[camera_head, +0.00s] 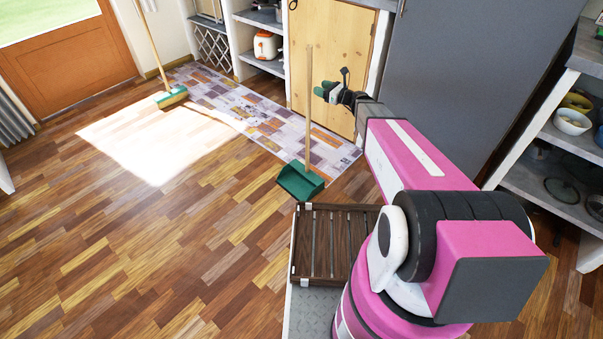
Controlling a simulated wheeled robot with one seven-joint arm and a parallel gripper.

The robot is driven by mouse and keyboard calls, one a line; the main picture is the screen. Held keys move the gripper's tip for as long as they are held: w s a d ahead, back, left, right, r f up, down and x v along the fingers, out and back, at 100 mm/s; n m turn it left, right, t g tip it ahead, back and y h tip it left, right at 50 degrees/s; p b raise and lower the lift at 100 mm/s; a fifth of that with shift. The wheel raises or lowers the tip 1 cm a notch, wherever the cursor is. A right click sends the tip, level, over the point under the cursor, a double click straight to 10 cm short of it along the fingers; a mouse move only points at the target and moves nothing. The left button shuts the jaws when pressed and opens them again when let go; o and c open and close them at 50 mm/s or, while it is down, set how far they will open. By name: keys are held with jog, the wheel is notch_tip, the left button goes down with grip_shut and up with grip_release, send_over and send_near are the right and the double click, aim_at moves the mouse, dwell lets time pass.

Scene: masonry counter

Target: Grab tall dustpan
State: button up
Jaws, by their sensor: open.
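The tall dustpan (301,182) stands upright on the floor at the near end of the patterned rug. It has a green pan and a long thin wooden handle (308,110) that rises in front of the wooden cabinet door. My gripper (322,91) is at the end of my pink and white arm, just right of the handle's upper part. Its green-tipped fingers point left toward the handle and look open. I cannot tell whether a finger touches the handle or how far apart they are in depth.
A broom (171,97) with a green head stands at the far left of the rug (240,105). A wooden cabinet door (333,55) and a grey panel (470,80) stand behind my gripper. Shelves with bowls (571,122) are at the right. The wooden floor at left is clear.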

jog(key=x, duration=0.8)
jog(key=shift+a+f, duration=0.25)
jog(key=shift+a, duration=0.1)
jog(key=shift+s, duration=0.15)
grip_shut()
